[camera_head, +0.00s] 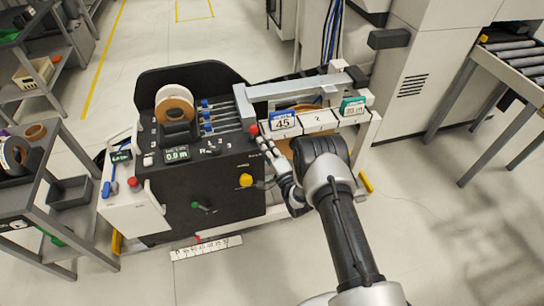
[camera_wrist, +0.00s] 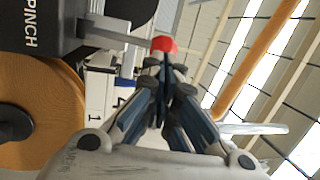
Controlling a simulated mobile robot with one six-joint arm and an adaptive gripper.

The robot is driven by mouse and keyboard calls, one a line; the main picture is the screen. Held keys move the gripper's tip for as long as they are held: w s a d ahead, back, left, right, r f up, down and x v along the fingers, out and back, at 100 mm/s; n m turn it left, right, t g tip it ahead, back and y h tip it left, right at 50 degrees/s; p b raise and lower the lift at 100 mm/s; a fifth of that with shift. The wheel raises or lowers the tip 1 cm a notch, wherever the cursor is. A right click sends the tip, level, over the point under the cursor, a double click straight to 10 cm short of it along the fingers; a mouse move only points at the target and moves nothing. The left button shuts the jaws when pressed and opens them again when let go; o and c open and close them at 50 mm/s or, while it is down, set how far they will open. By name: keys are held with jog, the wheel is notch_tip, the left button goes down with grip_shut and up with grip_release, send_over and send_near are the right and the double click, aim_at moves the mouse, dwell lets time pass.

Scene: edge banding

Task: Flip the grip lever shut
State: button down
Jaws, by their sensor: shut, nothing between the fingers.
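A grey lever with a red knob (camera_wrist: 163,45) sticks out from a dark block marked PINCH (camera_wrist: 28,28) in the wrist view. In the head view the red knob (camera_head: 253,129) shows at the right edge of the black machine (camera_head: 225,190). My gripper (camera_wrist: 165,62) is shut and empty, its fingertips right at the red knob; I cannot tell if they touch it. In the head view my gripper (camera_head: 262,142) is beside the knob, on its right. No label in view names the grip lever, but the red-knobbed lever is the one at my fingertips.
An orange-brown roll (camera_wrist: 40,115) lies below the block in the wrist view.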

jog(key=shift+x, duration=1)
